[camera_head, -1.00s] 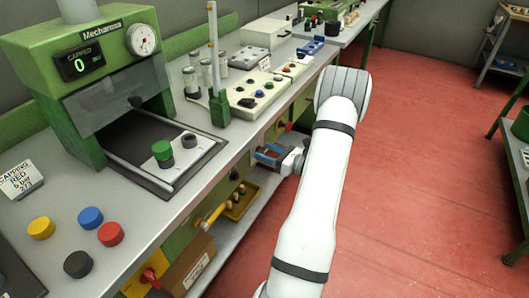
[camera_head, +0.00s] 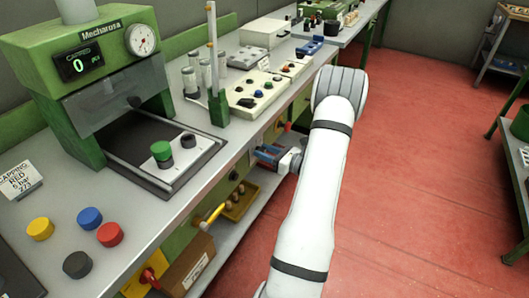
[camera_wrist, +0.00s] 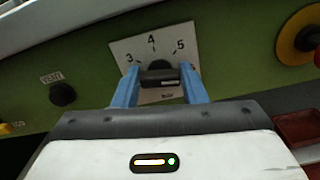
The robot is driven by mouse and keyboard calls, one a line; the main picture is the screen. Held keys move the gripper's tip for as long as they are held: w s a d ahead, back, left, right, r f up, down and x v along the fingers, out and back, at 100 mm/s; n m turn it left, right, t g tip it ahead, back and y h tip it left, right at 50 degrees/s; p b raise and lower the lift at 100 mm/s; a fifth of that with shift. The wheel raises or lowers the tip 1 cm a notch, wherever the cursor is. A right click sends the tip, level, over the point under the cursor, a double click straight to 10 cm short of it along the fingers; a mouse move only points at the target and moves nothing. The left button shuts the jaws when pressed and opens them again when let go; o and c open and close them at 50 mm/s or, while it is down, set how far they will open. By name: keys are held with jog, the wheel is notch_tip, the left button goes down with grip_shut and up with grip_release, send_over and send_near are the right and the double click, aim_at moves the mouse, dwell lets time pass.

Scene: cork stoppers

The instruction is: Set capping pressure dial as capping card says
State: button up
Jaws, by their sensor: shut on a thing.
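The capping card (camera_head: 19,180) stands on the bench at the far left. It reads "CAPPING RED" with a bar value below, whose digit is too small to read surely. The pressure dial is on the green bench front; its white scale plate (camera_wrist: 128,50) shows 3, 4 and 5 in the wrist view. My gripper (camera_wrist: 158,78) is shut on the dial's black knob (camera_wrist: 158,66), with one blue finger on each side. The knob's pointer cannot be made out. In the head view my gripper (camera_head: 272,153) is at the bench front below the worktop edge.
A black button (camera_wrist: 62,94) lies left of the dial, and a red and yellow knob (camera_wrist: 302,38) lies right. Below the worktop are a yellow handle (camera_head: 214,214) and a yellow bin (camera_head: 241,203). The green capping machine (camera_head: 92,60) stands above. The red floor (camera_head: 400,190) is clear.

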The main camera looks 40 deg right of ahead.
jog(key=shift+a+f+n+b, duration=0.1)
jog(key=shift+n+b, duration=2.35)
jog(key=shift+b, duration=0.3)
jog(key=shift+a+n+b, duration=0.1)
jog(key=shift+n+b, duration=2.35)
jog(key=shift+b, duration=0.25)
jog(key=o, duration=1)
jog(key=shift+s, duration=0.15)
